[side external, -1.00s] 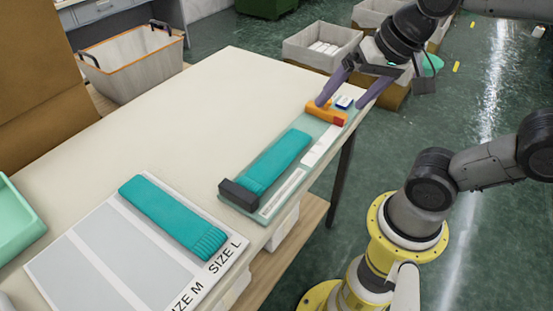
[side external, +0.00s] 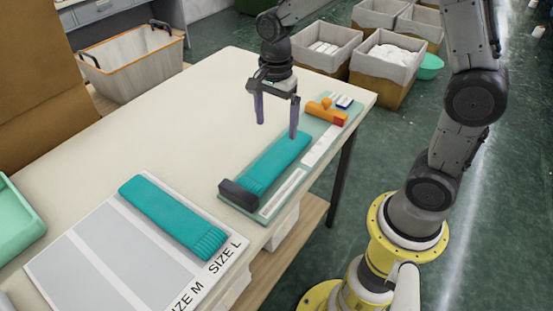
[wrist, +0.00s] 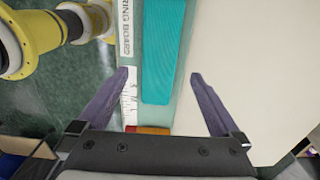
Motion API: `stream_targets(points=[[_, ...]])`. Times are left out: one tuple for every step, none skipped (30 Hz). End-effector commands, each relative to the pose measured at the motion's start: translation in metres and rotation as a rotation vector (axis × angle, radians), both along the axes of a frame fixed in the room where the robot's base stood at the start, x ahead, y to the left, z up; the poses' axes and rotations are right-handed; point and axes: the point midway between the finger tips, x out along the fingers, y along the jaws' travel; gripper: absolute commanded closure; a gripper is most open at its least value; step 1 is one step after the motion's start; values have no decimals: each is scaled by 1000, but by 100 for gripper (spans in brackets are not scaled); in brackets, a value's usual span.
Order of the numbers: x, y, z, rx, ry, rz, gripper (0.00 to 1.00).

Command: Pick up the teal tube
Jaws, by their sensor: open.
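A flat teal tube (side external: 275,163) with ribbing lies lengthwise on a pale green measuring board (wrist: 153,114). A dark block (side external: 239,192) sits at its near end. My gripper (side external: 277,129) is open and empty, pointing down above the tube's far part. In the wrist view the tube (wrist: 163,45) runs up between my two purple fingers, which stand apart from it on either side. A second teal tube (side external: 172,215) lies on the size sheet (side external: 105,262), in the strip marked SIZE L.
An orange tool (side external: 325,111) and a small white-and-blue item (side external: 344,102) lie at the board's far end. The white table (side external: 190,125) is clear left of the board. A mint tray (side external: 15,225) stands at the left edge. Bins (side external: 325,48) stand on the floor behind.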

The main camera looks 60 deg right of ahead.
Motion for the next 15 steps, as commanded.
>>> stream_targets(points=[[-1,0,-12,0,5,0,0],[-1,0,-17,0,5,0,0],[-1,0,-24,0,5,0,0],[-1,0,-29,0,4,1,0],[-1,0,-34,0,5,1,0],[0,0,-39,0,3,1,0],[0,0,-42,0,2,1,0],[0,0,-45,0,1,1,0],[0,0,-48,0,0,1,0],[0,0,-50,0,1,1,0],[-1,0,-51,0,1,1,0],[-1,0,-53,0,0,1,0],[-1,0,-55,0,1,1,0],[-1,0,-57,0,1,1,0],[-1,-1,-62,0,3,1,0]])
